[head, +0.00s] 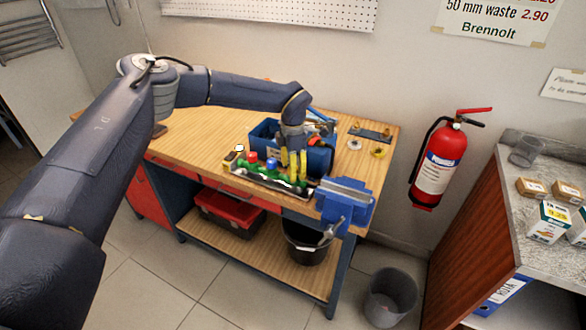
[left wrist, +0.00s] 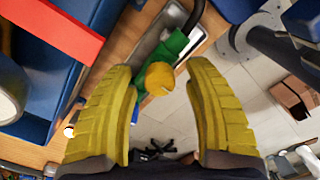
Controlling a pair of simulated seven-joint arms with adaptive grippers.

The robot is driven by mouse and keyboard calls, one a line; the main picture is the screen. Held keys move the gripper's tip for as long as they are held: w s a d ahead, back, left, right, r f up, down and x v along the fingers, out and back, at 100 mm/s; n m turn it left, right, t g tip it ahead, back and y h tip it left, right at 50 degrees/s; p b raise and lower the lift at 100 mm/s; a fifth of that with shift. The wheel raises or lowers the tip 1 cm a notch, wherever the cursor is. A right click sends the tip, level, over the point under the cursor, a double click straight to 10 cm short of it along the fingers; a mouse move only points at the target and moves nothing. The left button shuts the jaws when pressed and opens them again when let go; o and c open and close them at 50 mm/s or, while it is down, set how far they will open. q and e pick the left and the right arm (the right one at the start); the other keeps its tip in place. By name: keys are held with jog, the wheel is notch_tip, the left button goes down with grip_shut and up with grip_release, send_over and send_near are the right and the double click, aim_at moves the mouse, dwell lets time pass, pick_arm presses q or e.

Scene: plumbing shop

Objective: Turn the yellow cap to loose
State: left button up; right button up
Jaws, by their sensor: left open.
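The yellow cap (left wrist: 160,78) sits on a green fitting (left wrist: 172,48) in the left wrist view. My left gripper (head: 294,168) is open, with its yellow fingers pointing down over the row of coloured caps near the bench's front edge. In the left wrist view, the two ribbed fingers of the left gripper (left wrist: 160,68) stand on either side of the yellow cap, with gaps visible between them and it. Whether the fingertips are level with the cap is hard to tell. In the head view the fingers largely hide the cap. My right gripper is not in view.
A red cap (head: 253,157) and a blue cap (head: 271,165) stand left of the gripper. A blue tool box (head: 262,134) is close behind it. A blue vise (head: 345,196) is at the bench's front right corner. The bench top (head: 200,135) is clear on the left.

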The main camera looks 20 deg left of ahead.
pick_arm(q)
jog(key=shift+c, duration=0.3)
grip_shut()
